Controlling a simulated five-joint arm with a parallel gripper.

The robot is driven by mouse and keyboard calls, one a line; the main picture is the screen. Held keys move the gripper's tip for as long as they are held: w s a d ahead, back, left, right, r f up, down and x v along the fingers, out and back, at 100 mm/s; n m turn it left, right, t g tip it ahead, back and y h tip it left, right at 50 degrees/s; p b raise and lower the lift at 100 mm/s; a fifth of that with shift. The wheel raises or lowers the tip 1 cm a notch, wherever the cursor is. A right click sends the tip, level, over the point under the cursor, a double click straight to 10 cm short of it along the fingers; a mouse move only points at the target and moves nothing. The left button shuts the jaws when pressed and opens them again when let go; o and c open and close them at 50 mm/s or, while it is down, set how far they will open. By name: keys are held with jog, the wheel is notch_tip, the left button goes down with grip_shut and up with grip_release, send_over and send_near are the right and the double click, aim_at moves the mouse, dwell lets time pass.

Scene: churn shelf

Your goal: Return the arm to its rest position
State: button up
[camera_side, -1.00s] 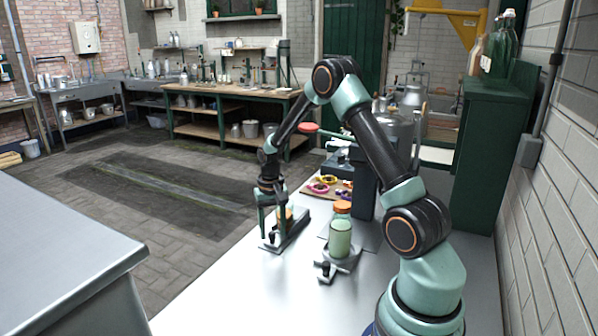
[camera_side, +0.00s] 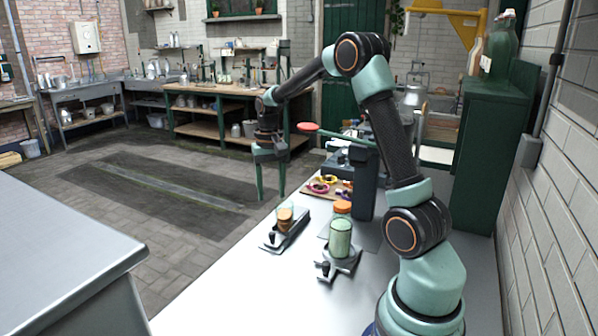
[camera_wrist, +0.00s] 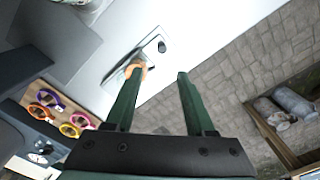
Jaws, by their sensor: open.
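My gripper (camera_side: 271,172) is raised above the far left edge of the white table (camera_side: 235,300) in the side view. Its two green fingers point down and stand apart with nothing between them. It also shows in the wrist view (camera_wrist: 155,78), where the fingers are spread. Below it, a small jar with an orange-tan part (camera_side: 284,219) sits in a dark holder (camera_side: 281,238) on the table. In the wrist view this jar (camera_wrist: 139,69) is partly hidden behind the left finger.
A green jar (camera_side: 340,238) stands in a second holder (camera_side: 338,265), with an orange-lidded jar (camera_side: 342,208) behind it. A dark post with a red-tipped lever (camera_side: 308,127) stands nearby. A board with coloured rings (camera_side: 322,187) lies behind. A green cabinet (camera_side: 480,160) is at the right.

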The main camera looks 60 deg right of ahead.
jog(key=s+a+r+n+t, duration=0.35)
jog(key=a+r, duration=0.45)
jog(key=a, duration=0.3)
jog(key=s+a+r+n+t, duration=0.1)
jog(key=s+a+n+t, duration=0.1)
jog(key=s+a+n, duration=0.3)
jog(key=s+a, duration=0.3)
jog(key=a, duration=0.1)
jog(key=shift+a+r, duration=0.35)
jog(key=shift+a, duration=0.05)
jog(key=shift+o, duration=0.2)
jog(key=shift+n, duration=0.25)
